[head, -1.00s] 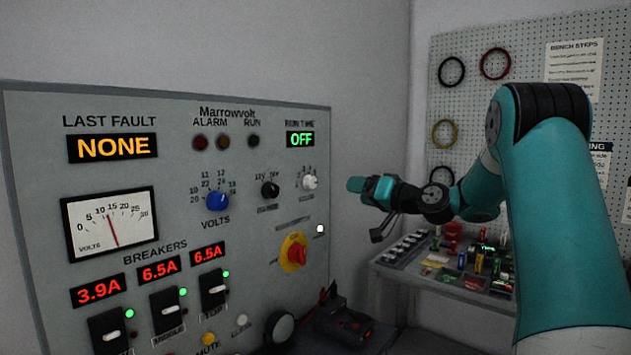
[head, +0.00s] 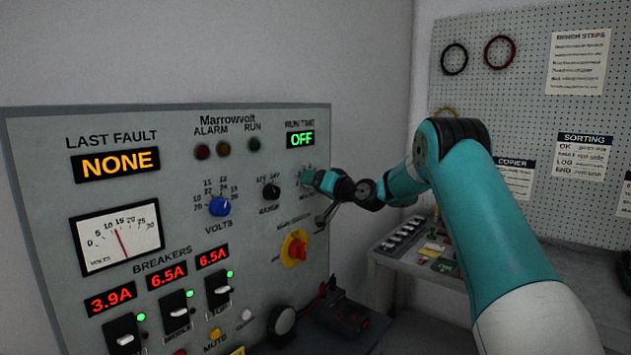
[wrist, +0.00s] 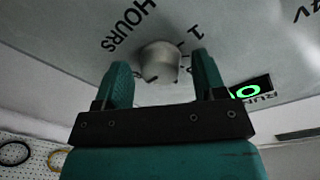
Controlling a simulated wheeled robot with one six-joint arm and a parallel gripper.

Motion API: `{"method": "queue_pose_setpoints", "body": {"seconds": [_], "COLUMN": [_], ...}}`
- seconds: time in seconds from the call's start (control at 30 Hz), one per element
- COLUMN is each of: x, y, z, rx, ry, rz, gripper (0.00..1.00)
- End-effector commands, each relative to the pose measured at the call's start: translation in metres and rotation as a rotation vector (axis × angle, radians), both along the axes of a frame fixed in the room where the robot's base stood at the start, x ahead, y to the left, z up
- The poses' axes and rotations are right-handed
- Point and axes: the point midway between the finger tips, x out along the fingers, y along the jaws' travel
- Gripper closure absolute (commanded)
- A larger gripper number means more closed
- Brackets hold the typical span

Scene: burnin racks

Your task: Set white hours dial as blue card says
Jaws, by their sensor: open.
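The white hours dial (wrist: 160,62) shows in the wrist view on the grey panel, under the word HOURS. My gripper (wrist: 163,82) is open, with one teal finger on each side of the dial. I cannot tell whether the fingers touch it. In the head view my gripper (head: 318,180) is at the dial's place on the panel's right side and mostly hides it. I cannot make out a blue card in these frames.
Left of my gripper are a black dial (head: 271,191) and a blue volts dial (head: 220,206). A red and yellow rotary switch (head: 296,249) sits below. Breakers (head: 174,304) line the lower panel. A bench (head: 400,262) stands at right under a pegboard.

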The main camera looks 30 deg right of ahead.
Motion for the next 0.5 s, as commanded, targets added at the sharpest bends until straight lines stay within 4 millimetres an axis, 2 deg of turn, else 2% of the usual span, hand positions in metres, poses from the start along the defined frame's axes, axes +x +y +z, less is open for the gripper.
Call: {"method": "queue_pose_setpoints", "body": {"seconds": [0.13, 0.3, 0.37, 0.5], "x": [-0.0001, -0.0003, -0.0003, -0.0004], "y": [0.0002, 0.0001, 0.0001, 0.0001], "z": [-0.0001, 0.0000, 0.0000, -0.0006], "rx": [0.000, 0.000, 0.000, -0.004], "ry": [0.000, -0.001, -0.001, -0.002], "rz": [0.000, 0.001, 0.001, 0.001], "gripper": [0.36, 0.75, 0.85, 0.85]}}
